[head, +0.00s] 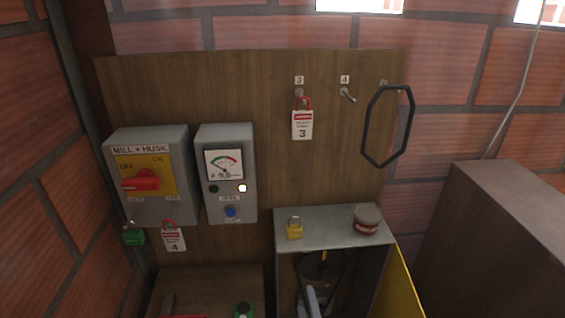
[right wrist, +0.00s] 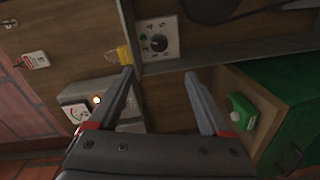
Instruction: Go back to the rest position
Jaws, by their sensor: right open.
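My right gripper (right wrist: 158,75) is open and empty in the right wrist view, its two grey fingers spread apart. In the head view, a grey part low in the middle looks like one of its fingers. The yellow padlock (head: 294,228) stands on the grey shelf (head: 330,216); in the right wrist view the padlock (right wrist: 124,55) shows near the left fingertip, and I cannot tell whether they touch. The MILL + HUSK switch box (head: 150,170) has a red handle (head: 141,181). My left gripper is not in view.
A meter box (head: 228,170) with a lit lamp stands beside the switch box. Tag 3 (head: 302,125) and a black loop (head: 387,125) hang on the board. Tag 4 (head: 173,240) and a green padlock (head: 133,236) hang below the switch. A round tin (head: 367,219) is on the shelf.

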